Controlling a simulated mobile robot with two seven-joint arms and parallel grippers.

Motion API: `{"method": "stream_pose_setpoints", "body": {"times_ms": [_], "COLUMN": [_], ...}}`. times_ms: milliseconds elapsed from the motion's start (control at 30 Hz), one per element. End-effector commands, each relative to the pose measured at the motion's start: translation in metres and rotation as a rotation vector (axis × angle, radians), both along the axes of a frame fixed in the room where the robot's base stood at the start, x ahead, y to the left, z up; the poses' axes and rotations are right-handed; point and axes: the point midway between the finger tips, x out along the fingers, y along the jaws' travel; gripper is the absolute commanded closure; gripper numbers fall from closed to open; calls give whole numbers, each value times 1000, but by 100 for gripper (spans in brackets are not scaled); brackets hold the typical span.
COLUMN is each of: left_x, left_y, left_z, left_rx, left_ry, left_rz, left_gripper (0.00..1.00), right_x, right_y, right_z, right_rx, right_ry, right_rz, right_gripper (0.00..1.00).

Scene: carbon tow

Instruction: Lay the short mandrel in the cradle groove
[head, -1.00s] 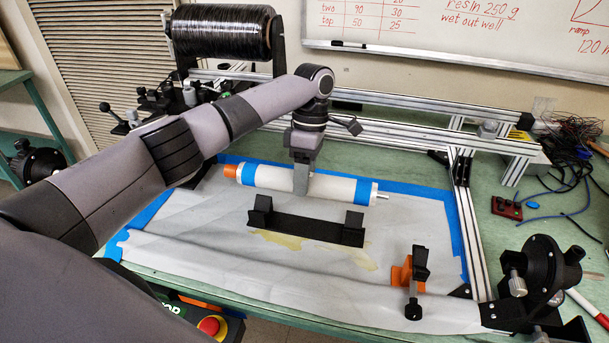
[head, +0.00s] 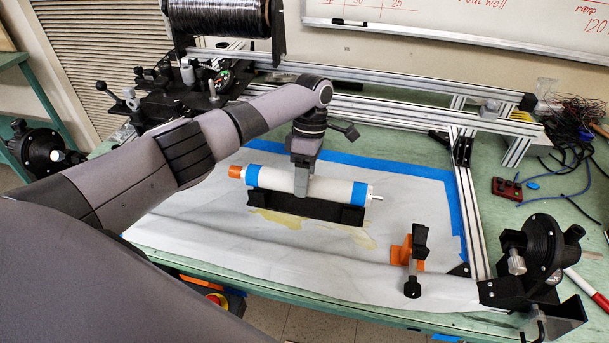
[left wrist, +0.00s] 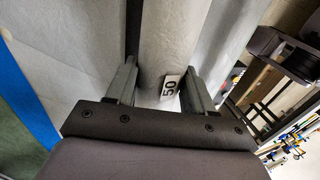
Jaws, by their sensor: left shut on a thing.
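The short mandrel (head: 330,188) is a white cylinder with blue bands, an orange left end and a metal pin at the right. My left gripper (head: 301,188) is shut on its middle from above. In the left wrist view the fingers (left wrist: 160,84) stand on both sides of the mandrel (left wrist: 172,40), which bears a "50" label. The black cradle (head: 290,207) lies directly below and in front of the mandrel, roughly parallel to it. The mandrel hides the cradle's groove tops, so I cannot tell whether it touches them. My right gripper is not in view.
A white sheet (head: 200,215) edged with blue tape covers the bench. An orange and black clamp-like fixture (head: 415,255) stands at the right front. Aluminium rails (head: 400,112) run behind, and a black round fixture (head: 540,250) stands at the far right. The sheet's front left is clear.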

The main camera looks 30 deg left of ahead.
Motion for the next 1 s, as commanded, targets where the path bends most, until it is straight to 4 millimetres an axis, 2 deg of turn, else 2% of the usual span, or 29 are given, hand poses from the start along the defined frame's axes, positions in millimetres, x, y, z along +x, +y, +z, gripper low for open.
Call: {"method": "stream_pose_setpoints", "body": {"times_ms": [867, 900, 967, 1000], "left_x": [0, 0, 0, 0], "left_y": [0, 0, 0, 0], "left_z": [-12, -12, -11, -11], "left_rx": [-1, -1, -1, 0], "left_ry": [1, 0, 0, 0], "left_rz": [0, 0, 0, 0], "left_gripper": [100, 41, 21, 18], "right_x": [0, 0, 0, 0], "right_y": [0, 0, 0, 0], "right_z": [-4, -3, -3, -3], "right_rx": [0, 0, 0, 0], "right_ry": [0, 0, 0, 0], "right_rz": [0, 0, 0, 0], "right_gripper": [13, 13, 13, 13]}}
